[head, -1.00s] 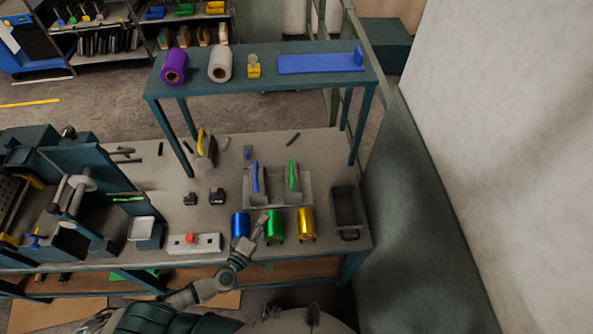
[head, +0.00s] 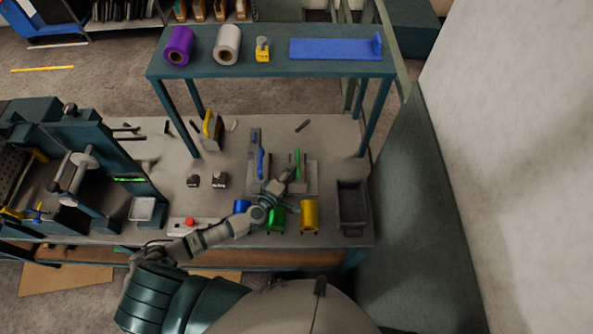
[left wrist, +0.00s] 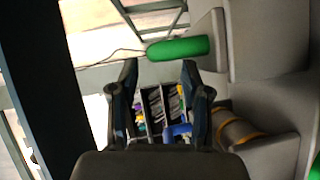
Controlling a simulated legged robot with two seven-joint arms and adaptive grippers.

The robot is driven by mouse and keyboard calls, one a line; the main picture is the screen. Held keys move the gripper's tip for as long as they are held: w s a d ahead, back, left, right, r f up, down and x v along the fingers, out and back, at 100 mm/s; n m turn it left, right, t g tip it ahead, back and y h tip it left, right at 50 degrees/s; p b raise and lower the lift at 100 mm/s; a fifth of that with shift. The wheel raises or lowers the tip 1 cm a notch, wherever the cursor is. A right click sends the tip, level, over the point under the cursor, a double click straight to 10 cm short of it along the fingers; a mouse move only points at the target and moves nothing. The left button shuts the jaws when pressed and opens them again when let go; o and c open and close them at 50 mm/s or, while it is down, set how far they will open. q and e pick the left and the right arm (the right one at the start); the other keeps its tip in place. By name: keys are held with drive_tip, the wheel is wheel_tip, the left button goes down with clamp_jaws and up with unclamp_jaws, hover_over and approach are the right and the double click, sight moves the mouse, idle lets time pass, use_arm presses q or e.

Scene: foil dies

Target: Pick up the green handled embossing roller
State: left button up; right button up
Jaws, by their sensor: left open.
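The green handle (head: 297,164) of a roller stands in a grey holder (head: 309,185) at the middle of the bench, right of a blue handle (head: 261,163). My left gripper (head: 288,174) reaches over the front of the holder, close to the green handle; its arm hides part of the holder. In the left wrist view, my left gripper (left wrist: 160,85) is open with nothing between its fingers. A green rounded bar, seemingly the handle (left wrist: 179,48), lies beyond the fingertips. I cannot tell whether they touch. My right gripper is not in view.
Blue (head: 241,206), green (head: 275,219) and yellow (head: 309,215) rolls stand in front of the holder, partly under my arm. A dark bin (head: 352,205) is at the right. A raised shelf (head: 270,72) stands behind, over the bench's back.

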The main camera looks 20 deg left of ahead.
sight(297, 158)
use_arm(q)
drive_tip(key=shift+w+d, duration=0.25)
drive_tip(key=shift+w, duration=0.05)
drive_tip(key=x, duration=0.4)
drive_tip(key=shift+w+r+b, duration=0.1)
drive_tip(key=shift+w+b, duration=0.15)
drive_tip(key=shift+b, duration=0.15)
drive_tip(key=shift+w+a, duration=0.15)
drive_tip(key=shift+w, duration=0.05)
drive_tip(key=shift+a, duration=0.2)
drive_tip(key=shift+s, duration=0.1)
drive_tip(key=c, duration=0.3)
drive_tip(key=shift+d, duration=0.15)
clamp_jaws()
drive_tip(key=shift+d, duration=0.15)
drive_tip(key=shift+r, duration=0.15)
